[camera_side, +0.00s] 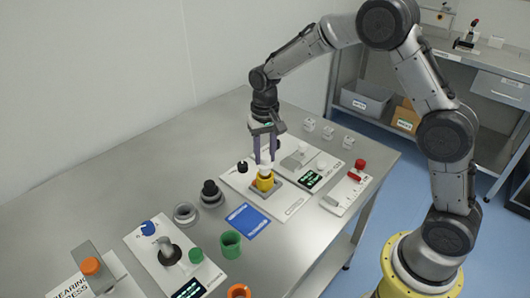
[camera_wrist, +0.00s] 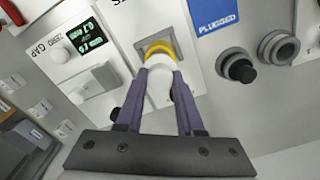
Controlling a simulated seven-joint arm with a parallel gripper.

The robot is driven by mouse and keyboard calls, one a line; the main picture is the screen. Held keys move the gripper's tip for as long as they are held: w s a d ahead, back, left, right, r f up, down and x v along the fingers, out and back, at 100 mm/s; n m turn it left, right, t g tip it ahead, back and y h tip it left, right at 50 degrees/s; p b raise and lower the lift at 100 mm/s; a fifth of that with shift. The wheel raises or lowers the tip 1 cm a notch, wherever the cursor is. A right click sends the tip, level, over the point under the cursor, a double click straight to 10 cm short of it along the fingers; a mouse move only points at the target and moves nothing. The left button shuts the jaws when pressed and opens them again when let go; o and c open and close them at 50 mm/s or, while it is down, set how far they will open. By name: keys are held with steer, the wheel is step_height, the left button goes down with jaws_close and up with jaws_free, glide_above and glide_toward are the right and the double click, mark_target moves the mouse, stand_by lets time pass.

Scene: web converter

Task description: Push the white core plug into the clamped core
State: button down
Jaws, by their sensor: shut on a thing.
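The white core plug (camera_wrist: 158,88) is held between the two fingers of my gripper (camera_wrist: 170,92) in the wrist view. In the side view my gripper (camera_side: 264,158) points down at the yellow core (camera_side: 265,182), with a bit of the white plug (camera_side: 265,168) showing between fingers and core. The yellow core (camera_wrist: 157,48) sits in a grey square clamp (camera_wrist: 146,46) on a white panel. The plug is at the core's mouth; how deep it sits in the core is hidden by the fingers.
A blue card (camera_side: 248,221) marked "PLUGGED" (camera_wrist: 216,14) lies beside the panel. A green cup (camera_side: 231,244), a grey ring (camera_side: 185,213) and a black-knobbed part (camera_side: 210,192) stand nearby. A panel with a green display (camera_side: 311,179) is to the right.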

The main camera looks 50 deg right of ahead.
steer(key=shift+f, duration=1.9)
stand_by(0.4)
steer(key=shift+c, duration=2.3)
jaws_free()
step_height(320, 180, up, 14)
